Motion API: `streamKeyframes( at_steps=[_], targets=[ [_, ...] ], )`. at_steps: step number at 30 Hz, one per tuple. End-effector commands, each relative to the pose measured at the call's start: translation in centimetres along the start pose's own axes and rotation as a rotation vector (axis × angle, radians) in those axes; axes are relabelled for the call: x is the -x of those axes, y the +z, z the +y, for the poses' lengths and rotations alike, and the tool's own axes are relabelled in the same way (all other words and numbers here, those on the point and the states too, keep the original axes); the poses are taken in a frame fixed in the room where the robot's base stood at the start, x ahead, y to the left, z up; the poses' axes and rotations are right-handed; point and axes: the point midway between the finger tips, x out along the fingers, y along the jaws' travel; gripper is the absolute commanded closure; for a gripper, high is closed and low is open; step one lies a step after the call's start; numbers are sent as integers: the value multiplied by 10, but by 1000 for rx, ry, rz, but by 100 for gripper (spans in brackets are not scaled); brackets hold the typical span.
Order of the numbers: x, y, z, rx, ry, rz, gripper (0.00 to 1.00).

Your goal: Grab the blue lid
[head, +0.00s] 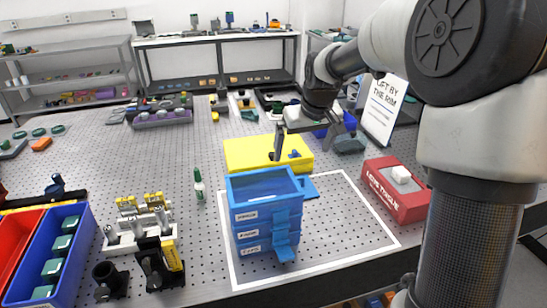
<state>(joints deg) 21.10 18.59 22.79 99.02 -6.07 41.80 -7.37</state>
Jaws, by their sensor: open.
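A blue box-like stack (265,228) with several white labels stands inside the white outline on the perforated table. Its top looks open, with a raised rim. A flat blue piece (310,187) shows at its right rear side; I cannot tell whether this is the blue lid or part of the stack. My gripper (312,142) is open, above and behind the stack, over the right part of a yellow block (250,152). Nothing shows between its fingers. A small blue knob (293,154) shows on the yellow block, below the gripper.
A red box (397,192) with a white block on top stands at the right. A sign (382,108) stands behind it.

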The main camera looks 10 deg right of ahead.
Motion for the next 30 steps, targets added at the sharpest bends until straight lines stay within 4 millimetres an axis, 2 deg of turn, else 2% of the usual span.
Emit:
streamKeyframes(
  at_steps=[1, 8, 19, 30],
  targets=[
    [-9, -3, 2, -10, -8, 2, 0],
    [-39, -7, 3, -18, -17, 3, 0],
    [-117, -6, 1, -18, -16, 2, 0],
    [-149, -6, -2, -16, -16, 4, 0]
  ],
)
